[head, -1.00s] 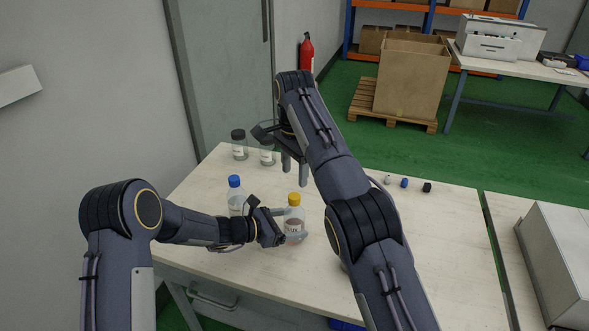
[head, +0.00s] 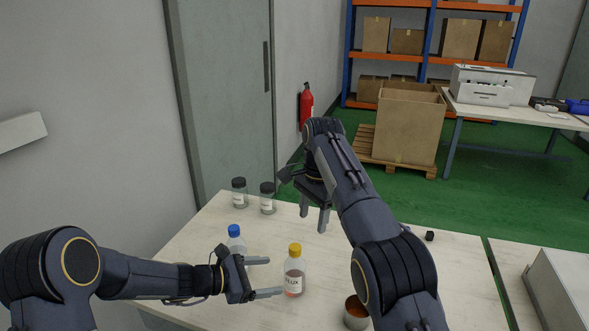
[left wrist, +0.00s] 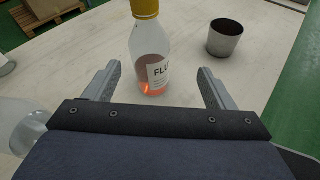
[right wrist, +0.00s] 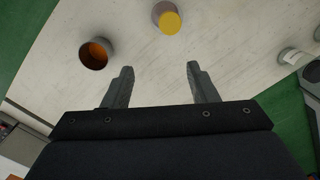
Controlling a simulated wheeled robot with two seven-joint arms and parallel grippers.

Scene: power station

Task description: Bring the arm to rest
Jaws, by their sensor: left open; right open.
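My left gripper (head: 262,277) is open and empty, low over the table. Its fingers point toward the yellow-capped bottle (head: 294,276), labelled FLUX, which stands upright just beyond the fingertips with orange-red liquid at its bottom. In the left wrist view the FLUX bottle (left wrist: 150,55) stands ahead of the spread fingers (left wrist: 157,84). My right gripper (head: 313,216) is open and empty above the table, pointing down behind the bottle. In the right wrist view its fingers (right wrist: 159,72) hold nothing, and the yellow cap (right wrist: 169,20) lies ahead of them.
A blue-capped bottle (head: 235,241) stands behind the left gripper. Two dark-lidded jars (head: 239,193) stand at the table's back left. A metal cup (head: 356,318) with orange-brown contents sits by my right arm. A small black item (head: 429,236) lies toward the right; the table's middle is fairly clear.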

